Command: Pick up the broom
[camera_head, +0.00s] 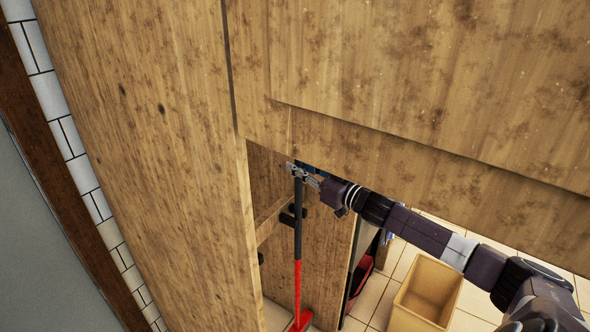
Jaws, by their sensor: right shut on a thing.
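The broom (298,232) hangs or stands upright inside a narrow opening in the wooden shelving. Its upper handle is dark, its lower handle is red, and a red head (300,321) shows at the bottom edge of the view. My right gripper (298,171) is shut on the broom near the top of its handle. My right arm reaches in from the lower right, below the upper wooden panel. Whether the broom head touches the floor is cut off by the picture's edge. My left gripper is not in view.
Tall wooden side panel (150,150) stands left of the opening, and a wooden upper panel (440,80) hangs over my arm. A tan open bin (428,292) stands on the tiled floor at right. A dark and red object (361,275) is beside the opening.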

